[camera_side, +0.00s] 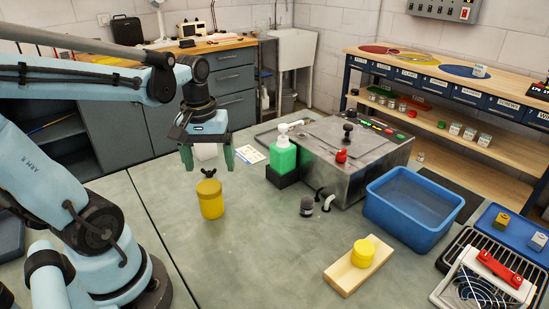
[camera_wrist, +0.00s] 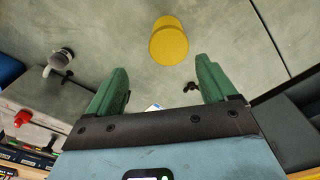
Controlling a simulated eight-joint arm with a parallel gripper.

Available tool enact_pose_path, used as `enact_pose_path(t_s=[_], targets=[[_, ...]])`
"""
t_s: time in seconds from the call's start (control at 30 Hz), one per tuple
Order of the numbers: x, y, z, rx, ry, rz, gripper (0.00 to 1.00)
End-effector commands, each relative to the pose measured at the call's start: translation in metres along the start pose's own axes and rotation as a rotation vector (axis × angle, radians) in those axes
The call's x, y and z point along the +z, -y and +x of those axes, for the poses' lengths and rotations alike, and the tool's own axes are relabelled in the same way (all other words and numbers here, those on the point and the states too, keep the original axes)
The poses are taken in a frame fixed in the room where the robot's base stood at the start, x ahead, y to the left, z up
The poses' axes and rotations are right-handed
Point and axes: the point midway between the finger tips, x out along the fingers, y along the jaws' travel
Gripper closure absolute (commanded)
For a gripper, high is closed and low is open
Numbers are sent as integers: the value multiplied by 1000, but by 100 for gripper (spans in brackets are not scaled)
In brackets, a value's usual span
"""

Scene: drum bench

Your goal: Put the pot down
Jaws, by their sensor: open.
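A yellow pot (camera_side: 210,200) with a lid stands upright on the grey-green bench top (camera_side: 265,235), left of the middle in the side view. It also shows in the wrist view (camera_wrist: 168,42), beyond my fingertips. My gripper (camera_side: 208,160) has green fingers, points down and is open. It hangs above and behind the pot, apart from it, with nothing between the fingers. In the wrist view the gap between the fingertips (camera_wrist: 160,80) is empty. A small black wing-shaped piece (camera_side: 208,172) shows just above the pot in the side view; whether it touches the pot is unclear.
A steel machine (camera_side: 345,150) with a green soap bottle (camera_side: 283,155) beside it stands behind. A blue tub (camera_side: 412,205) is at the right. A wooden block (camera_side: 345,275) carrying a yellow round piece (camera_side: 363,253) lies in front. Bench between pot and block is clear.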

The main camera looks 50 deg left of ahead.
Motion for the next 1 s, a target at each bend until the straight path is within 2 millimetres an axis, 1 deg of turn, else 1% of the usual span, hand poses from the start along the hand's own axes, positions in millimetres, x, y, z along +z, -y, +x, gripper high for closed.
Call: enact_pose_path(t_s=[0.2, 0.3, 0.4, 0.5, 0.57, 1.0], targets=[[27, -60, -2, 145, -262, 472, 15], [41, -83, -5, 208, -380, 663, 15], [51, -98, -8, 251, -467, 791, 15], [56, -106, -11, 272, -512, 851, 15], [57, -107, -11, 276, -522, 864, 15], [56, -107, -11, 275, -520, 859, 15]])
